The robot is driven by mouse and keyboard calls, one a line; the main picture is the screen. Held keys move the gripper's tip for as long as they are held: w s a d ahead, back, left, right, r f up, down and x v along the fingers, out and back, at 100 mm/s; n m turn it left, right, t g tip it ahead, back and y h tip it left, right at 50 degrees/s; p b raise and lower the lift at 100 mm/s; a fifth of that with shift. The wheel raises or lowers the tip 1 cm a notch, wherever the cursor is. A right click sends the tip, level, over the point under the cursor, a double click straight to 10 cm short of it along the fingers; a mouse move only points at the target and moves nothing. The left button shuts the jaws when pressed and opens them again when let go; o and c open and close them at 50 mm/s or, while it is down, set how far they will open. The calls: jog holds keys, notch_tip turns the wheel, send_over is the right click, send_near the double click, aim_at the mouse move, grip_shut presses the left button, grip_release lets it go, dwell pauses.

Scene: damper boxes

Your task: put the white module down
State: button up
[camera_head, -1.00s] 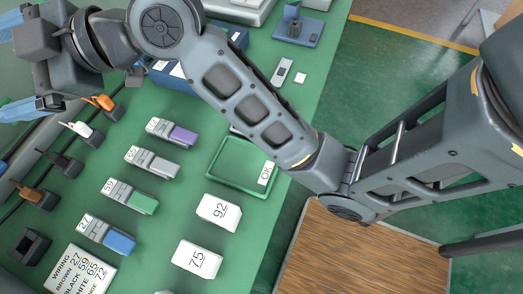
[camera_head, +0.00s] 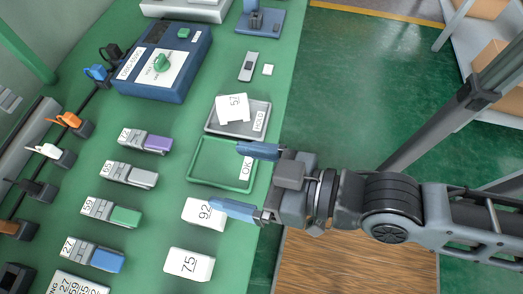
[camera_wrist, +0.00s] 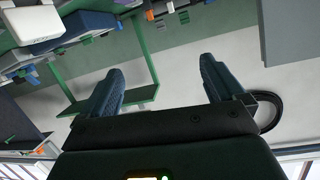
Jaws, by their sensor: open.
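A white module marked 57 (camera_head: 232,108) sits in the grey HOLD tray (camera_head: 212,127), turned slightly askew. White modules marked 92 (camera_head: 204,214) and 75 (camera_head: 189,264) stand on the green table in front of the green OK tray (camera_head: 194,165), which looks empty. My gripper (camera_head: 223,177) is open, its blue fingers spread apart. One finger shows near the OK tray's right side, the other over the 92 module in the picture; their height above the table is unclear. The wrist view shows both fingers (camera_wrist: 160,82) with nothing between them.
A blue tester box (camera_head: 165,62) with a green knob stands at the back. Several coloured connectors, including a purple-ended one (camera_head: 145,141), line the left. Orange and white clips (camera_head: 66,121) sit further left. Green floor lies right of the table.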

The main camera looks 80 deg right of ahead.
jog(key=s+d+r+n, duration=0.1)
jog(key=s+d+n, duration=0.1)
jog(key=s, duration=0.5)
jog(key=shift+s+d+r+y, duration=0.25)
jog(key=shift+d+y, duration=0.15)
jog(key=shift+d, duration=0.5)
jog(key=shift+o, duration=0.4)
jog(key=shift+f, duration=0.1)
